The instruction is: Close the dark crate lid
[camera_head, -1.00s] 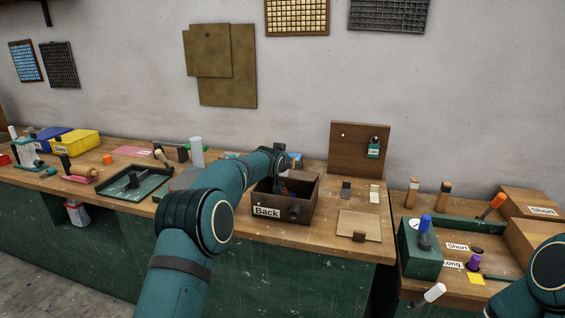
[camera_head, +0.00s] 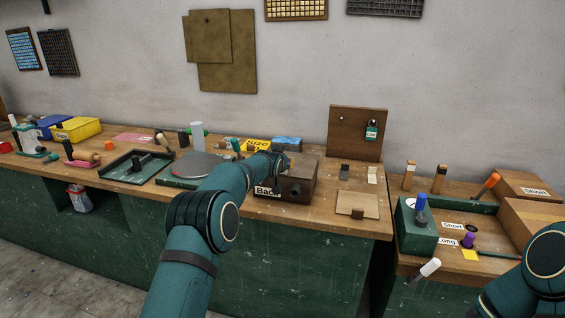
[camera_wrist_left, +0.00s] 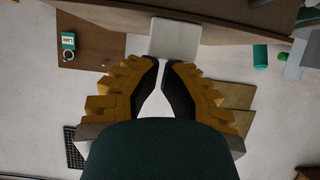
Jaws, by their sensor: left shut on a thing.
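The dark crate (camera_head: 299,189) stands on the bench with a dark knob on its front and a label reading "Back", partly hidden by my left arm. Its lid (camera_head: 306,167) shows as a brown surface over the top, and the inside is out of sight. I cannot tell if it sits fully flush. My left gripper (camera_head: 280,161) is at the crate's left top, mostly hidden behind my wrist. In the left wrist view its fingers (camera_wrist_left: 163,66) are drawn close at the tips, by a pale square plate (camera_wrist_left: 175,38). My right gripper is out of view.
A light panel with a brown block (camera_head: 357,206) lies right of the crate. An upright brown board with a padlock (camera_head: 355,135) stands behind it. A yellow box (camera_head: 256,145) and a blue box (camera_head: 287,143) are behind. A round grey disc (camera_head: 192,166) is to the left.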

